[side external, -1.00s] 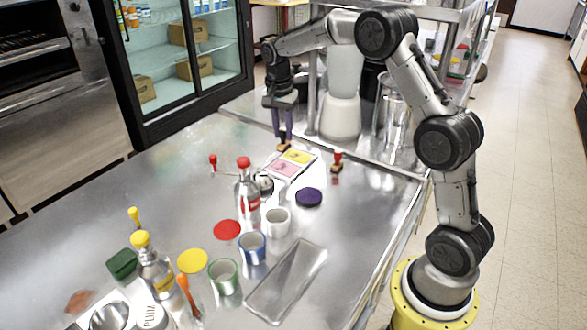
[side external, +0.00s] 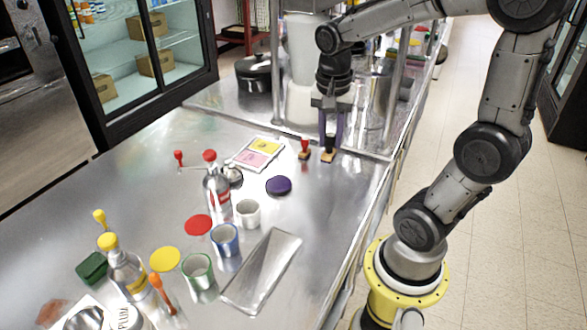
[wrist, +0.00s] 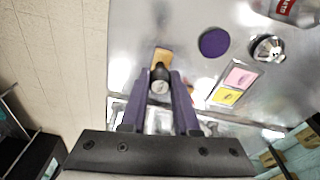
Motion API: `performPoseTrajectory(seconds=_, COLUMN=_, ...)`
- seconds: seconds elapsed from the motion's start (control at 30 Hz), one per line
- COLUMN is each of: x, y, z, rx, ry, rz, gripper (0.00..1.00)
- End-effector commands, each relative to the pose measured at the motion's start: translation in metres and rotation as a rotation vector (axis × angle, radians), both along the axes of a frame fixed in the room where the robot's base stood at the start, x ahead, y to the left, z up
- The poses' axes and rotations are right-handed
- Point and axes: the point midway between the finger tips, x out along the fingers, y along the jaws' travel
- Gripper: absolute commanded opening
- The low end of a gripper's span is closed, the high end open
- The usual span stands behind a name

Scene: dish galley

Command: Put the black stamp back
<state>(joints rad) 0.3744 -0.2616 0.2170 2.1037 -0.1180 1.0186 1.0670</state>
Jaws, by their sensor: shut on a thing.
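The black stamp (side external: 328,155) has a dark handle and a wooden base. My gripper (side external: 328,140) is shut on its handle, with one purple finger on each side, and the stamp is upright with its base down. It also shows between the fingers in the wrist view (wrist: 161,74). I cannot tell whether its base touches the steel counter. The red stamp (side external: 304,150) stands just left of it in the side view. The pad tray (side external: 242,162) with a yellow and a pink pad lies further left; it is right of my gripper (wrist: 160,85) in the wrist view.
A purple disc (side external: 278,186) lies in front of the stamps. A red-capped bottle (side external: 217,195), several cups and a metal tray (side external: 262,272) are nearer the camera. A raised steel shelf unit with posts stands right behind my gripper. The counter's right edge is close.

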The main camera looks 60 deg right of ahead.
Motion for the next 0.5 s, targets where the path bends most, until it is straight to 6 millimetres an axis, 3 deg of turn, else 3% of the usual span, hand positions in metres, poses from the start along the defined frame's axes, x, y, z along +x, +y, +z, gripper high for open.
performPoseTrajectory(seconds=0.17, x=0.012, y=-0.009, z=0.001, rx=0.001, ry=0.003, rz=-0.009, gripper=0.0)
performPoseTrajectory(seconds=0.5, x=0.078, y=-0.043, z=-0.033, rx=0.001, ry=0.004, rz=-0.01, gripper=0.0)
